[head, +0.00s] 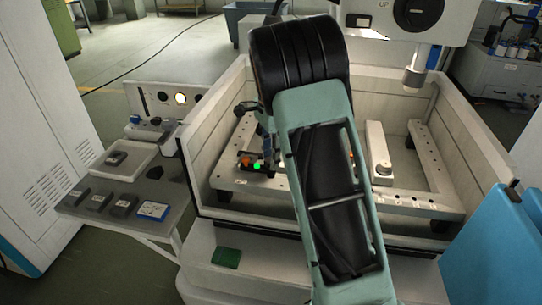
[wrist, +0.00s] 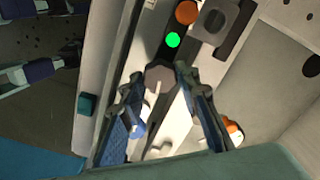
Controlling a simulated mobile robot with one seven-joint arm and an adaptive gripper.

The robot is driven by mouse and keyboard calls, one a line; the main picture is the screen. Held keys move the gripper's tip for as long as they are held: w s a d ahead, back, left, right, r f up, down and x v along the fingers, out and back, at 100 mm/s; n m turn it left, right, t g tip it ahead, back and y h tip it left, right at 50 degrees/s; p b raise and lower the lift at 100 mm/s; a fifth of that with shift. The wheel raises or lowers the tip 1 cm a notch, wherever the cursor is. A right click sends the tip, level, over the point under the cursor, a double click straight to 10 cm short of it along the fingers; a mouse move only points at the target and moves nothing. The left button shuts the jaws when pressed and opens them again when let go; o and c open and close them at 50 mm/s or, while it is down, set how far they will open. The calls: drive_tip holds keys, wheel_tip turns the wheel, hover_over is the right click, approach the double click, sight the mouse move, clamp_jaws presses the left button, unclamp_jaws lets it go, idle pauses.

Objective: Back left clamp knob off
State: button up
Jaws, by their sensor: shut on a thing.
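My gripper (wrist: 160,80) has its two blue-padded fingers on either side of a dark grey faceted knob (wrist: 158,77) in the wrist view, shut on it. The knob sits over a dark clamp bar (wrist: 168,54) that carries a green dot and an orange dot. In the head view, my gripper (head: 266,142) is low over the left side of the pale work frame (head: 232,183), beside the dark clamp with the same dots (head: 257,166). My arm hides most of the gripper and the knob there.
A side shelf (head: 165,200) holds a white tray (head: 118,160) and several small boxes.

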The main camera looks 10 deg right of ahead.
drive_tip(key=shift+n, duration=0.3)
drive_tip(key=n, duration=0.4)
drive_tip(key=shift+n, duration=0.3)
drive_tip(key=n, duration=1.6)
drive_tip(key=shift+p, duration=0.3)
drive_tip(key=shift+n, duration=0.4)
drive_tip(key=o, duration=1.1)
drive_tip(key=shift+o, duration=0.2)
